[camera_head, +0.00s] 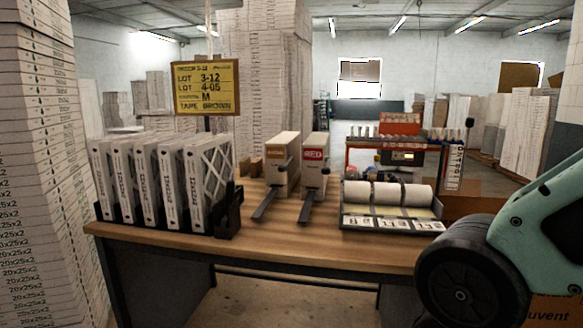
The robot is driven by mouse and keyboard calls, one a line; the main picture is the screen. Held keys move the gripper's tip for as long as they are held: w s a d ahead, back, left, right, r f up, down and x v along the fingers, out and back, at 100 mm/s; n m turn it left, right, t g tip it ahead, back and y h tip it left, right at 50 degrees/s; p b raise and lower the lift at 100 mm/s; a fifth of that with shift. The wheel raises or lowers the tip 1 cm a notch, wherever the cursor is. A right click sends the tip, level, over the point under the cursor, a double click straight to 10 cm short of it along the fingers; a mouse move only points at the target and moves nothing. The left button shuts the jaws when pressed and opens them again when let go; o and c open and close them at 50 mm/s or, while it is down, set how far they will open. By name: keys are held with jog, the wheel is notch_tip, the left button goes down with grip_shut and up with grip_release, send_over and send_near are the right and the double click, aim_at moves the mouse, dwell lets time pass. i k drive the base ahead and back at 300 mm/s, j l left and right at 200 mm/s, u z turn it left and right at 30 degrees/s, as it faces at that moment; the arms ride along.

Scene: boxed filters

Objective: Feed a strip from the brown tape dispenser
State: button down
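Two tan tape dispensers stand side by side in the middle of the wooden table (265,250). The left dispenser (284,152) has a small brownish label too small to read, and I take it as the brown tape dispenser. The right dispenser (315,170) has a label reading RED. Each has a dark lever or arm sticking out toward the front edge: the left lever (265,205) and the right lever (306,206). No strip of tape is visible at either. My gripper is out of view; only part of my arm shows at the lower right.
A rack (102,213) of upright boxed filters stands at the table's left. A yellow sign (206,88) above it reads TAPE BROWN. A tray with several white rolls (388,193) sits at the right. An orange-framed machine (350,158) stands behind. Table front is clear between rack and tray.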

aim_at(282, 169)
jog(key=i+j, duration=0.2)
jog(key=i, duration=0.4)
jog(key=i+j+u, duration=0.1)
jog(key=i, duration=0.5)
jog(key=i+j, duration=0.25)
jog(key=i, duration=0.35)
